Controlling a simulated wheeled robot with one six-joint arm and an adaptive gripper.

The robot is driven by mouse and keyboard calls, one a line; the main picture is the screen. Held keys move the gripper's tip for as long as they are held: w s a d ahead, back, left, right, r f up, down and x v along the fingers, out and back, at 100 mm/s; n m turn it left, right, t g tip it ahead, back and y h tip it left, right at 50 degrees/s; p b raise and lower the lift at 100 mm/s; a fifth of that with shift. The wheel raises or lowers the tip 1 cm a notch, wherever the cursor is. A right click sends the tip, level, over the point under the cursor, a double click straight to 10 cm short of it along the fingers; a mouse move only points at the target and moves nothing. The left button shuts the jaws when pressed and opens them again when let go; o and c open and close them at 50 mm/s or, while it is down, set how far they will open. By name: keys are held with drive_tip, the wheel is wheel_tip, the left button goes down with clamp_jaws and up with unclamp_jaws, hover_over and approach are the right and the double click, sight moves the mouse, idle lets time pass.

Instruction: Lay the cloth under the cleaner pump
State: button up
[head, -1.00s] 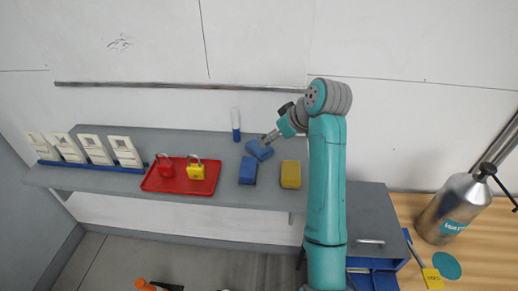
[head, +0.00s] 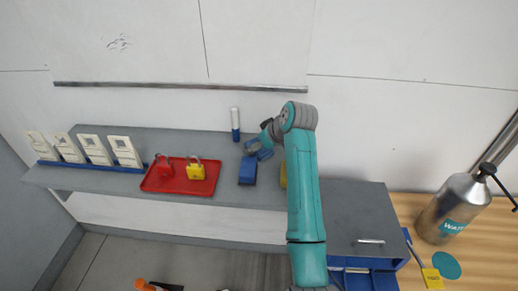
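A tilted blue piece (head: 264,154), possibly the folded cloth, is at the back of the grey shelf, partly hidden by my gripper. My gripper (head: 256,148) is right at it; whether the fingers are open or closed around it is too small to tell. A second blue block-like piece (head: 247,171) lies just in front. A yellow piece (head: 283,175) is mostly hidden behind my arm. A large silver bottle (head: 453,208) with a black pump top and a teal label stands on the wooden bench at right; it may be the pump. A flat teal disc (head: 447,265) lies before it.
The grey shelf (head: 110,180) also holds a red tray (head: 154,183) with red and yellow padlocks, several pale switch-like units (head: 92,149) and a white-and-blue upright tube (head: 235,124). A grey-topped blue cabinet (head: 360,215) stands between shelf and bench. A yellow-tagged item (head: 431,278) lies on the bench.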

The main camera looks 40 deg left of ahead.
drive_tip(key=shift+a+f, duration=0.1)
drive_tip(key=c, duration=1.2)
